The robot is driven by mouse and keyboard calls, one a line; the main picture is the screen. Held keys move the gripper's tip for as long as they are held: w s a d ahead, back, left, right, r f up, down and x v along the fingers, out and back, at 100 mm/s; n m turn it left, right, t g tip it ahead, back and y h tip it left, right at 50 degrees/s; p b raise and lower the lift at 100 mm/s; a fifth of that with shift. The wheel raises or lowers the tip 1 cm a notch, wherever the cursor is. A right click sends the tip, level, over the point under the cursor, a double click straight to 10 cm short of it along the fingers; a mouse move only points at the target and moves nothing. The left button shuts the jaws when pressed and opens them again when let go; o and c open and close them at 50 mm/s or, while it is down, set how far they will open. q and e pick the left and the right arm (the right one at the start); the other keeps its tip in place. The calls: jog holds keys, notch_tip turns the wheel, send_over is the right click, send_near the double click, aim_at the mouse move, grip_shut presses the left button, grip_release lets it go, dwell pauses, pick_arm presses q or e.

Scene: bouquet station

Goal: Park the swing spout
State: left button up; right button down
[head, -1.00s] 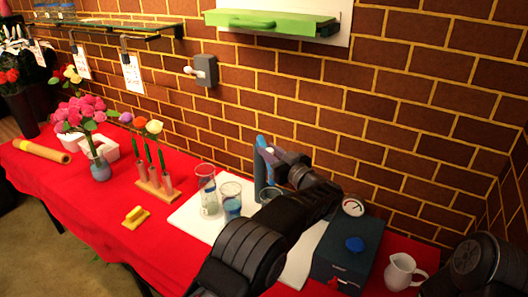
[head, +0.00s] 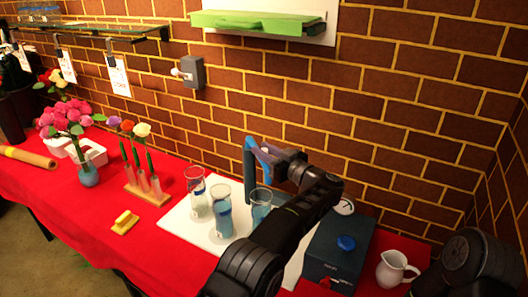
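The dark teal dispenser box (head: 336,262) stands at the right of the table, with a blue knob (head: 346,243) on top and a red lever at its front. My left gripper (head: 262,160) is above the back of the white board, behind the glasses. A dark blue upright bar (head: 249,172) and a brighter blue slanting piece are at its tip. I cannot tell which of these is spout and which is finger, nor whether the gripper holds anything. My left arm hides the area between the glasses and the box. My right gripper is out of view.
Several glasses, including the middle one (head: 221,212), stand on the white board (head: 180,222) close to my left arm. A white jug (head: 394,270) is right of the box. A wooden stem rack (head: 148,194) and a yellow block (head: 125,222) are left. The brick wall is behind.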

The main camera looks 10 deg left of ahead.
pick_arm(q)
jog(key=o, duration=0.4)
jog(key=shift+c, duration=0.2)
jog(key=b+v, duration=0.2)
jog(key=v, duration=0.5)
jog(key=shift+s+d+b, duration=0.25)
jog(key=shift+b, duration=0.05)
jog(key=shift+c, duration=0.2)
